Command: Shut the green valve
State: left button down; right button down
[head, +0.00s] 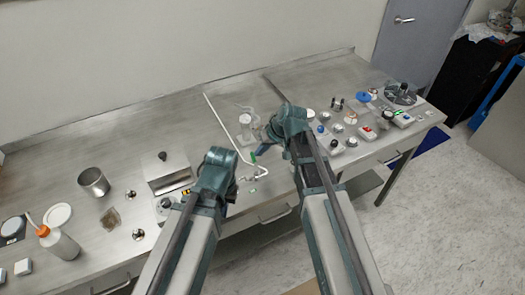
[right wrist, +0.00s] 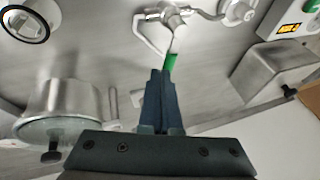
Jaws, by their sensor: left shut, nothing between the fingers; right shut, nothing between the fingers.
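The green valve lever (head: 252,157) shows in the head view on the bench between my two arms, beside a thin white pipe. In the right wrist view the green lever end (right wrist: 170,62) hangs from a metal valve body (right wrist: 173,18). My right gripper (right wrist: 161,72) is shut and empty, its fingertips right at the green end; I cannot tell whether they touch. In the head view my right gripper (head: 262,148) reaches left from its wrist to the lever. My left gripper (head: 236,180) is shut and empty, lower left of the lever; its fingertips are mostly hidden.
The white pipe (head: 222,122) runs across the bench towards the valve. A metal box (head: 166,172), a steel cup (head: 93,181) and a bottle (head: 58,243) stand to the left. Several small devices and a round rack (head: 400,94) crowd the right. The bench's back middle is fairly clear.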

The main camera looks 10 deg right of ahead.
jog(key=shift+w+a+f+n, duration=0.1)
jog(key=shift+a+f+n, duration=0.1)
jog(key=shift+a+n, duration=0.5)
jog(key=shift+a, duration=0.15)
jog(key=shift+s, duration=0.2)
jog(key=shift+d, duration=0.1)
